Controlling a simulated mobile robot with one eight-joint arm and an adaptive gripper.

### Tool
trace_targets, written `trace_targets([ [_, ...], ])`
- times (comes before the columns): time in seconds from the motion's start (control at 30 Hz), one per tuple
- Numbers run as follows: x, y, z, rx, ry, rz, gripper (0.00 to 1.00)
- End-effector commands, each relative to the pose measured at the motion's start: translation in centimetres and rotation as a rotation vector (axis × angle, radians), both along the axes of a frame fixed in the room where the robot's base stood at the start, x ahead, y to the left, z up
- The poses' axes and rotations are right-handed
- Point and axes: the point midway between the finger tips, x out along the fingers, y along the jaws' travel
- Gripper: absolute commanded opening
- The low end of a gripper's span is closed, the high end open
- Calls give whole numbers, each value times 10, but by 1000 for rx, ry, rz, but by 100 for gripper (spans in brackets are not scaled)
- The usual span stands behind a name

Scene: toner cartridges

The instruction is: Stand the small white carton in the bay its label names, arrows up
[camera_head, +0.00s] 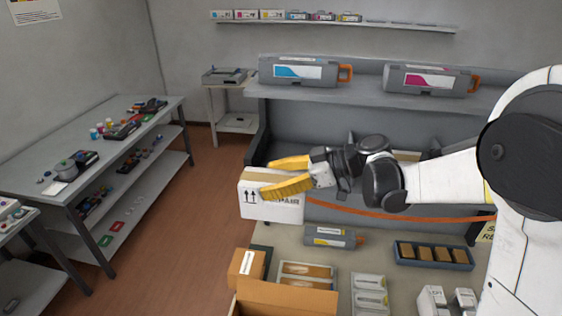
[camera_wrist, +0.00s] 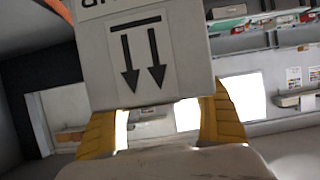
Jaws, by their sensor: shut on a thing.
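The small white carton (camera_head: 271,206) is held in the air in the head view, above the left end of the bench. Its front shows two up arrows and dark lettering partly hidden by a yellow finger; the visible end reads like "PAIR". Brown tape runs along its top. My gripper (camera_head: 287,176) has its yellow fingers shut on the carton from the right. In the wrist view the carton (camera_wrist: 190,60) fills the upper middle between the yellow fingers (camera_wrist: 160,125), its arrows pointing down in that picture. A yellow sign (camera_head: 487,232) at the right is mostly hidden by my arm.
The bench (camera_head: 385,236) holds a grey toner cartridge (camera_head: 333,237), a tray of brown blocks (camera_head: 433,254), white cartons (camera_head: 369,292) and an open cardboard box (camera_head: 285,298). Large cartridges (camera_head: 298,71) lie on the shelf above. An orange strip (camera_head: 400,213) crosses behind. Floor at left is clear.

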Motion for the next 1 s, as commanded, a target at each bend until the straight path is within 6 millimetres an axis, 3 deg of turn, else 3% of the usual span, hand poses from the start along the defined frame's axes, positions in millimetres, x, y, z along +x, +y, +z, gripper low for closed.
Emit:
trace_targets([
  [0.43,112,-22,1,1,0,-1,29],
  [0.67,135,-26,1,1,0,0,29],
  [0.9,173,-34,-1,1,0,0,29],
  [1.0,170,-33,-12,1,0,0,29],
])
